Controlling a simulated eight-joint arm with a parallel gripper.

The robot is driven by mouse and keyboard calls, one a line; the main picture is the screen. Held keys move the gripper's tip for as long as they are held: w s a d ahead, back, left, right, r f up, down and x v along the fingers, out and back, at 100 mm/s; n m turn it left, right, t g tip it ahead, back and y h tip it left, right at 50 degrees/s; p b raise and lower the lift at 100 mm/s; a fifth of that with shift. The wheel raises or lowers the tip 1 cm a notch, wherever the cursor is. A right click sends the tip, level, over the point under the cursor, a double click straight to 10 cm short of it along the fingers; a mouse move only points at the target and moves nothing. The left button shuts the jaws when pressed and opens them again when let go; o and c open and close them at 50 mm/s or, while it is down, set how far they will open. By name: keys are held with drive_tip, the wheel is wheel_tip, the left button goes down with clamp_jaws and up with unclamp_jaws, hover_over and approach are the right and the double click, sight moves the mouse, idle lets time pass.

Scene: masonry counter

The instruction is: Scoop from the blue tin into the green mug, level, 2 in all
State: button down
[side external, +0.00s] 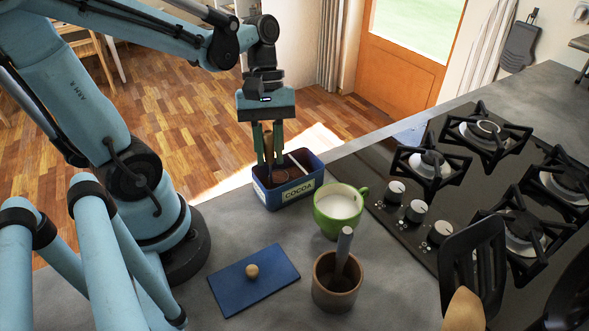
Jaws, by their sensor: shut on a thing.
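The blue tin (289,194), labelled COCOA, stands open on the counter with brown powder inside. A pale bar (299,163) lies across its right part. My gripper (268,160) points down over the left part of the tin, its fingertips at about rim height. It is shut on the dark upright handle of a scoop (268,145). The scoop's bowl is low in the tin, and I cannot tell how full it is. The green mug (325,222) stands upright just right of the tin, handle to the right, with something white inside.
A blue lid (228,287) with a wooden knob lies in front of the tin. A brown mortar (335,292) with a grey pestle (343,250) stands in front of the mug. A gas hob (440,190) is to the right. Dark utensils (474,265) rise at front right.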

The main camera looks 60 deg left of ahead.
sight(269, 132)
drive_tip(key=shift+r, duration=0.1)
drive_tip(key=shift+r, duration=2.9)
drive_tip(key=w+d+r+m+g+y, duration=0.1)
drive_tip(key=w+d+r+m, duration=0.15)
drive_tip(key=d, duration=0.35)
drive_tip(key=w+d+r+m+g, duration=0.1)
drive_tip(key=w+d+r+m, duration=0.15)
drive_tip(key=d, duration=0.35)
drive_tip(key=s+a+f+m+t+h, duration=0.3)
drive_tip(key=s+a+f+t+h, duration=0.2)
drive_tip(key=f+t+h, duration=0.2)
drive_tip(key=shift+f+m+h, duration=0.4)
drive_tip(key=shift+f+h, duration=0.6)
drive_tip(key=shift+h, duration=0.9)
drive_tip(key=shift+r, duration=0.1)
